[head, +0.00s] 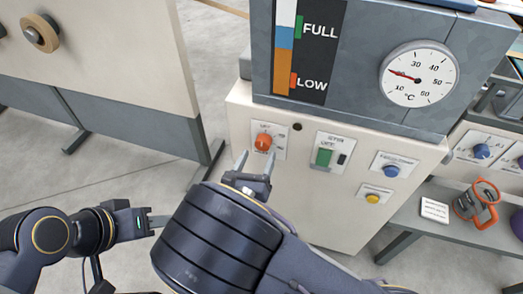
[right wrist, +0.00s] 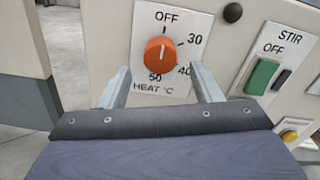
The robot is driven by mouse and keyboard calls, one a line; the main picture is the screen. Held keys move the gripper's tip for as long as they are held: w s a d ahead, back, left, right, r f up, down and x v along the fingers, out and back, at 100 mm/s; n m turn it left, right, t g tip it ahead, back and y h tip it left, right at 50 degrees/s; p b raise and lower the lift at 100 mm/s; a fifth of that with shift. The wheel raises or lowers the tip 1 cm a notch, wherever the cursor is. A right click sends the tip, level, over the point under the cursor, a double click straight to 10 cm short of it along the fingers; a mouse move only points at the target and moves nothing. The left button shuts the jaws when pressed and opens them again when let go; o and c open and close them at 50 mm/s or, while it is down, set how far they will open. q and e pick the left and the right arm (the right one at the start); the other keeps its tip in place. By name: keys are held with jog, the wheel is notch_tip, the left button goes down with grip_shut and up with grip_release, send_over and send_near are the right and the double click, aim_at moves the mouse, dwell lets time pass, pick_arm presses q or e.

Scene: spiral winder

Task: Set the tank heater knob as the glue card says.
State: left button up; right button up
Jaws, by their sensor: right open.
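The orange heater knob (head: 263,142) sits on a white plate on the pale cabinet front. In the right wrist view the knob (right wrist: 160,54) has OFF above it, 30 and 40 to its right, 50 below, and HEAT °C under that. I cannot tell surely which mark it points at. My right gripper (head: 256,163) is open just below the knob; in its wrist view the fingers (right wrist: 160,75) stand either side of the knob's lower part, apparently not touching. My left gripper (head: 153,220) is low at the left, away from the cabinet. A small white card (head: 434,210) lies on the right bench, its print unreadable.
A green STIR switch (head: 324,156), blue knob (head: 391,171) and yellow button (head: 372,198) sit right of the heater knob. Above are a FULL/LOW gauge (head: 305,60) and a °C dial (head: 418,75). An orange-handled item (head: 476,203) stands on the right bench.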

aim_at(262, 148)
jog(key=shift+x, duration=2)
jog(key=shift+d, duration=0.1)
jog(key=c, duration=1)
